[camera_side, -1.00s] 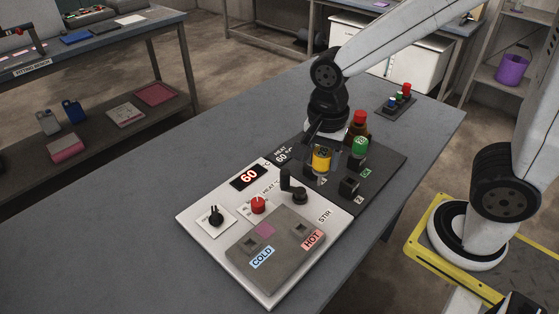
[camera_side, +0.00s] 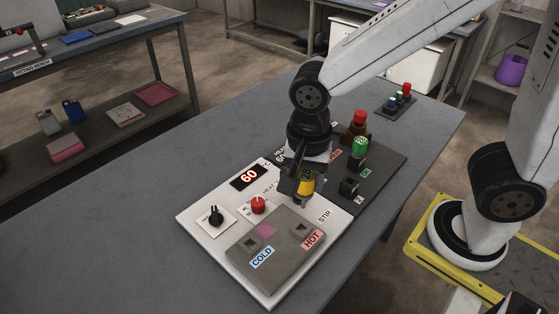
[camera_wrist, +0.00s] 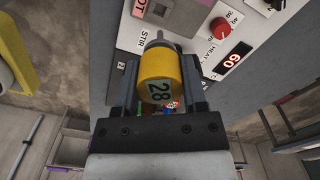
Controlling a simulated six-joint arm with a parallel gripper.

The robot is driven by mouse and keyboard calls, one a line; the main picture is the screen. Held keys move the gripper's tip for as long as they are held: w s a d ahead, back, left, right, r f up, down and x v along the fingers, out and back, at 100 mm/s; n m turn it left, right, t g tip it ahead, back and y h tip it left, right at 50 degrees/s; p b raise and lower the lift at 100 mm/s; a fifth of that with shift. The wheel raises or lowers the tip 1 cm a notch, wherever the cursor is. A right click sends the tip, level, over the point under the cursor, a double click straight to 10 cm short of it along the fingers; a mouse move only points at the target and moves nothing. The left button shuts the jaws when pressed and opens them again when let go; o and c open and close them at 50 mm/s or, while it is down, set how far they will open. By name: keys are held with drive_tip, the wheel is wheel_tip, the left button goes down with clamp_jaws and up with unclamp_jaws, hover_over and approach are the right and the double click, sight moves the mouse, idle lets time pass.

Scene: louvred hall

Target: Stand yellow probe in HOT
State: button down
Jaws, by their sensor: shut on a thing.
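The yellow probe (camera_wrist: 158,78), marked 28 on its end, is held between the two fingers of my gripper (camera_wrist: 160,95) in the wrist view, its thin grey tip pointing away. In the side view my gripper (camera_side: 300,188) is shut on the yellow probe (camera_side: 307,186) above the panel near the STIR label. The HOT label (camera_side: 312,239) lies on the grey block (camera_side: 277,243) at the panel's near right, with a dark square socket (camera_side: 302,227) beside it. The COLD label (camera_side: 261,257) is on the same block to the left.
The white panel carries a red knob (camera_side: 258,205), a black knob (camera_side: 215,216) and a display reading 60 (camera_side: 248,177). Behind my gripper, a green piece (camera_side: 361,146) and a red-topped brown piece (camera_side: 359,121) stand on the dark board (camera_side: 385,165). The table to the left is clear.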

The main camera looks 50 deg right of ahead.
sight(303, 207)
drive_tip(key=shift+f, duration=3.1)
drive_tip(key=shift+f, duration=2.15)
drive_tip(key=shift+c, duration=0.3)
unclamp_jaws()
drive_tip(key=shift+r, duration=0.15)
drive_tip(key=shift+r, duration=2.4)
drive_tip(key=shift+r, duration=0.15)
drive_tip(key=shift+r, duration=3.8)
